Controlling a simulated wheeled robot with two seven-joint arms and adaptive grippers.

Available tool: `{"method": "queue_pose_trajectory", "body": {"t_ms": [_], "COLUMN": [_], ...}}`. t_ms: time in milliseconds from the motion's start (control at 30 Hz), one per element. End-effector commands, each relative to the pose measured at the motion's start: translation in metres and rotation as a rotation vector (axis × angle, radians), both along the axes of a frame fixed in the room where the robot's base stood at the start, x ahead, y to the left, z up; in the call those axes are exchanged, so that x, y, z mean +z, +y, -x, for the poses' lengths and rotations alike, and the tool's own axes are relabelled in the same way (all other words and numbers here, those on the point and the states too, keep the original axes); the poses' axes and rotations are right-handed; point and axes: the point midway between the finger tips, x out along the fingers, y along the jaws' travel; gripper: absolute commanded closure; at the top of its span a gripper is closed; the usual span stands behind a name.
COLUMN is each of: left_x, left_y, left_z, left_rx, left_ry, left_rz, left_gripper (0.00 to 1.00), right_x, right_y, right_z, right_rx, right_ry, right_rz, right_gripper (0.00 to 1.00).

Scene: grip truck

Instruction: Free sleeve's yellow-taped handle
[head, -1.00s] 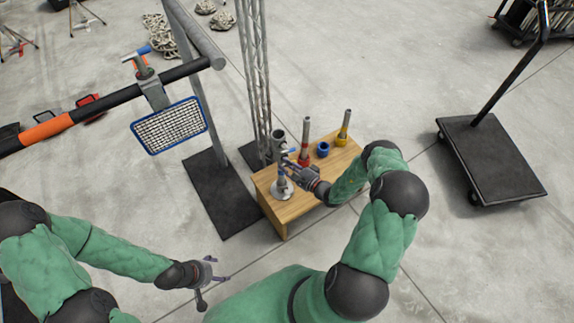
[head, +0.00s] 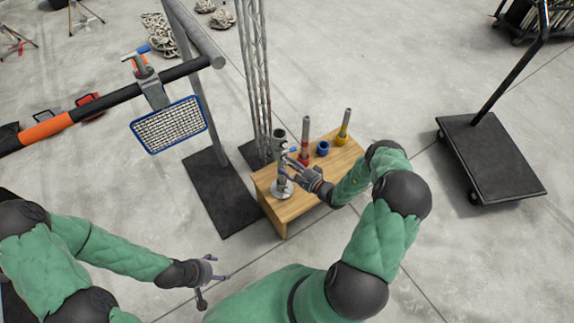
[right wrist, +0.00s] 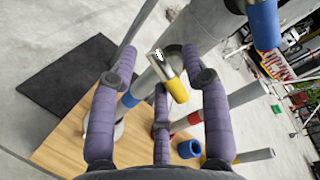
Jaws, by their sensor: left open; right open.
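The grey sleeve (head: 282,161) stands upright on a post with a pale round base (head: 282,188) on the wooden box. Its yellow-taped handle (right wrist: 178,90) sticks out towards my palm in the right wrist view. A blue-taped handle (right wrist: 263,25) shows above it at the right; it also shows in the head view (head: 291,150). My right gripper (right wrist: 162,100) is open, its purple fingers spread around the yellow handle with visible gaps. In the head view my right gripper (head: 291,167) is beside the sleeve. My left gripper (head: 208,271) is open and empty, low and left of the box.
On the wooden box (head: 310,198) stand a red-banded post (head: 304,152), a blue ring (head: 323,148) and a yellow-banded post (head: 344,125). A truss (head: 252,75) rises behind. A lamp (head: 168,127) hangs from a bar at the left. A black cart (head: 490,160) stands right.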

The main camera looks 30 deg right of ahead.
Motion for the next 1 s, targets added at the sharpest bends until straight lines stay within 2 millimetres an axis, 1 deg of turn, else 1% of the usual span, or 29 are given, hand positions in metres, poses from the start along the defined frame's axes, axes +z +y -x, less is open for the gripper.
{"method": "queue_pose_trajectory", "body": {"t_ms": [300,500,600,700,1000], "left_x": [0.0,0.0,0.0,0.0,0.0], "left_y": [0.0,0.0,0.0,0.0,0.0], "left_z": [0.0,0.0,0.0,0.0,0.0], "left_rx": [0.0,0.0,0.0,0.0,0.0], "left_ry": [0.0,0.0,0.0,0.0,0.0], "left_rz": [0.0,0.0,0.0,0.0,0.0], "left_gripper": [0.26,0.26,0.26,0.26,0.26], "right_x": [0.006,0.009,0.01,0.011,0.011], "right_y": [-0.022,-0.032,-0.034,-0.034,-0.035], "right_z": [0.059,0.087,0.095,0.099,0.1], "right_rx": [-0.005,-0.003,-0.003,0.0,0.0], "right_ry": [0.003,0.002,0.002,0.001,0.001], "right_rz": [-0.002,0.0,0.0,-0.001,-0.001], "right_gripper": [0.53,0.53,0.53,0.53,0.53]}}
